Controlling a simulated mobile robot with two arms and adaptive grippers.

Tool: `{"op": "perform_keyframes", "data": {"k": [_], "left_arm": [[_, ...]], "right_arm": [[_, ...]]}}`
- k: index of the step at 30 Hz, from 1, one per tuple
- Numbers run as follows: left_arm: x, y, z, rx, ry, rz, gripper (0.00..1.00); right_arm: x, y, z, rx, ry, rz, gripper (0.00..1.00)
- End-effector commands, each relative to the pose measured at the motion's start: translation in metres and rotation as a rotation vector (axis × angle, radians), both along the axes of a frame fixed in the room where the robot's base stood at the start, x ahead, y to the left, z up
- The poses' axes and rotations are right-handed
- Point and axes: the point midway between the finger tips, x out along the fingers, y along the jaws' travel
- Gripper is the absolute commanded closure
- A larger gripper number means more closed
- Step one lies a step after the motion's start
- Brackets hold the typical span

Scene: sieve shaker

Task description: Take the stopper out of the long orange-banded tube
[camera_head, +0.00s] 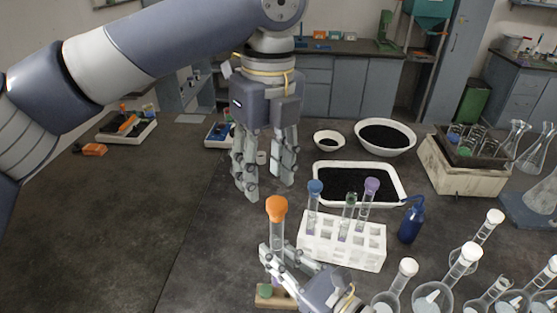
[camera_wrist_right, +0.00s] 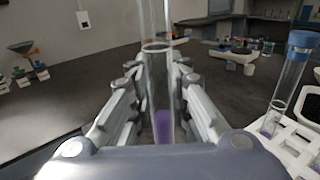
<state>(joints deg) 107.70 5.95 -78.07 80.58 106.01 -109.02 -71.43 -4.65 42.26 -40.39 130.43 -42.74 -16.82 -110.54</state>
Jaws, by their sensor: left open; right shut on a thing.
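The long tube (camera_head: 277,236) stands upright with an orange stopper (camera_head: 277,208) in its top. My right gripper (camera_head: 275,262) is shut on the tube's lower part, below the stopper. In the right wrist view the clear tube (camera_wrist_right: 157,75) runs up between the fingers of my right gripper (camera_wrist_right: 155,85), with purple content near its bottom; its stopper is out of that view. My left gripper (camera_head: 267,189) points down, open and empty, just above the orange stopper in the head view. I cannot make out an orange band on the glass.
A white rack (camera_head: 342,240) with blue-, green- and purple-topped tubes stands close right of the held tube. A blue bottle (camera_head: 411,222) and white-stoppered cylinders (camera_head: 465,262) are further right. A black-filled tray (camera_head: 358,183) lies behind the rack.

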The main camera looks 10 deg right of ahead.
Motion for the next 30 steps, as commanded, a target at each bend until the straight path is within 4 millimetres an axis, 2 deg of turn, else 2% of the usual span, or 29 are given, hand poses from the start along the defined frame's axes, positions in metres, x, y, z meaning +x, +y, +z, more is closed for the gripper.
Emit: {"op": "perform_keyframes", "data": {"k": [6,11,14,24,30], "left_arm": [[-0.014,-0.014,0.02,-0.04,-0.004,-0.276,0.56],[-0.018,-0.018,0.024,-0.05,-0.004,-0.357,0.56],[-0.018,-0.018,0.016,-0.051,-0.004,-0.366,0.56],[-0.018,-0.018,-0.035,-0.051,-0.004,-0.364,0.56],[-0.018,-0.018,-0.052,-0.05,-0.003,-0.363,0.56]], "right_arm": [[0.0,0.0,0.0,0.001,-0.001,0.0,1.0],[0.0,0.0,0.0,0.001,-0.001,0.0,1.0],[0.0,0.0,0.0,0.001,-0.001,0.0,1.0],[0.0,0.0,0.0,0.001,-0.001,0.0,1.0],[0.0,0.0,0.0,0.001,-0.001,0.0,1.0]]}}
